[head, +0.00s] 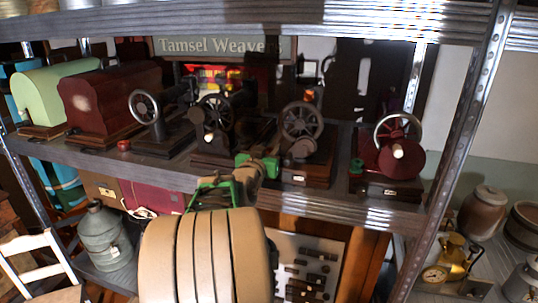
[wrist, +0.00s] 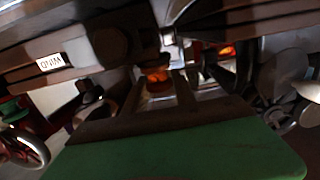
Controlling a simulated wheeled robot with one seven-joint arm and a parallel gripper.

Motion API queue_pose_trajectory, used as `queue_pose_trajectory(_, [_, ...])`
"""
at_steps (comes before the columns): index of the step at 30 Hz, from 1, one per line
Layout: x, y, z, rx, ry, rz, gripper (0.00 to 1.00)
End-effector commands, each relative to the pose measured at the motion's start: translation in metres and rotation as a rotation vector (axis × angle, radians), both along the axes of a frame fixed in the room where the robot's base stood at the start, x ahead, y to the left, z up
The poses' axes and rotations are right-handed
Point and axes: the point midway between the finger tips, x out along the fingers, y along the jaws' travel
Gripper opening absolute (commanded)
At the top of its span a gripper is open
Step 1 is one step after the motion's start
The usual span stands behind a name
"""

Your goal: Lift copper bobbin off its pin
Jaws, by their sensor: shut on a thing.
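The copper bobbin (wrist: 157,82) shows as a small orange-brown piece between the two dark fingers of my gripper (wrist: 158,74) in the wrist view. The fingers are closed on its sides. In the head view my green gripper (head: 258,166) is at the shelf's front edge, just left of a dark sewing machine (head: 302,130) on a labelled wooden base. There the bobbin is hidden behind my gripper. The pin is not clearly visible, so I cannot tell whether the bobbin is still around it.
More sewing machines stand close on both sides, including a red one (head: 398,150) at right. A red bobbin (head: 124,145) and a green bobbin (head: 357,166) sit near other machines. The metal shelf (head: 330,204) has an upright post (head: 468,110) at right.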

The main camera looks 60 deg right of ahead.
Motion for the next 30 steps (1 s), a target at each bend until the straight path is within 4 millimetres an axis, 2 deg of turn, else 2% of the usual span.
queue_pose_trajectory(11, [0.0, 0.0, 0.002, 0.0, -0.001, 0.0, 0.0])
queue_pose_trajectory(16, [-0.001, 0.0, 0.015, -0.003, -0.002, -0.002, 0.0])
queue_pose_trajectory(20, [0.0, 0.0, 0.034, -0.003, -0.004, -0.001, 0.0])
queue_pose_trajectory(26, [-0.005, 0.041, 0.033, -0.004, -0.003, 0.003, 0.0])
queue_pose_trajectory(30, [-0.011, 0.085, 0.032, -0.004, -0.004, 0.007, 0.0])
